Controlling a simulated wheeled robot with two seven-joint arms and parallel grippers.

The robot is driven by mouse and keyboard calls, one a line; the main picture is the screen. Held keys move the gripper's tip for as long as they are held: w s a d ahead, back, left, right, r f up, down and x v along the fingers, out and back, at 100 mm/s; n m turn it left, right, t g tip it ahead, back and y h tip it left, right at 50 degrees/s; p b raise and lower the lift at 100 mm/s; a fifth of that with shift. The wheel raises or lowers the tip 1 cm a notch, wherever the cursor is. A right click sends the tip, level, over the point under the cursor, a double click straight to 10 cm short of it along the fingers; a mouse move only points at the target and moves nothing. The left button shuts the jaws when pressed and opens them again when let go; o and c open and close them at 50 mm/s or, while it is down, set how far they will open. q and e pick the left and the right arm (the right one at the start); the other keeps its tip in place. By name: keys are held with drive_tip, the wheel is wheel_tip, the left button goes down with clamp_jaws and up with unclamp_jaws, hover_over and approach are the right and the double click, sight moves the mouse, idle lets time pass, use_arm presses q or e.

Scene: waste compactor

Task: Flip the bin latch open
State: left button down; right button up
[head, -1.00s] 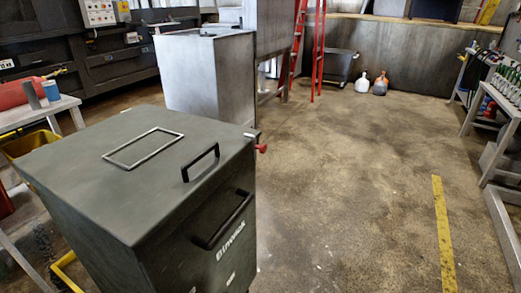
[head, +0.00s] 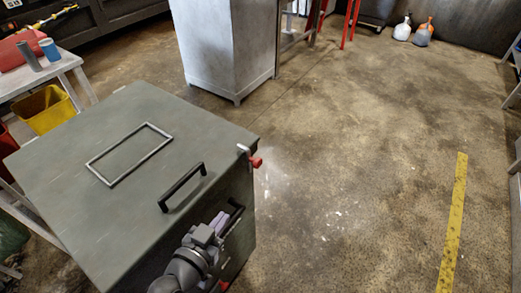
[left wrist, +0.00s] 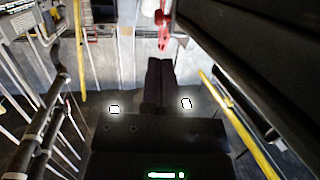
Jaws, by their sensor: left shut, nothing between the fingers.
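The grey-green bin (head: 75,165) stands at the left of the head view with its flat lid down. A latch with a red knob (head: 255,162) and a small metal piece sits at the lid's right corner. My left gripper (head: 222,220) is at the bin's front, near the front handle (head: 236,217) and partly covering it, apart from the latch. In the left wrist view its dark fingers (left wrist: 160,80) are together and empty. A red part (left wrist: 163,30) shows beyond the fingertips; I cannot tell if it is the latch. My right gripper is out of view.
The lid carries a black handle (head: 182,187) and a metal frame (head: 130,153). A grey metal cabinet (head: 222,45) stands behind the bin. A yellow bucket (head: 45,108) and a white table (head: 68,70) are at left.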

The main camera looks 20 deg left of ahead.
use_arm(q)
wheel_tip(320, 180, up, 2)
drive_tip(key=b, duration=0.3)
approach(255, 166)
drive_tip(key=x, duration=0.7)
drive_tip(key=shift+w+d+f, duration=0.1)
drive_tip(key=shift+w+f, duration=0.05)
drive_tip(key=shift+w, duration=0.05)
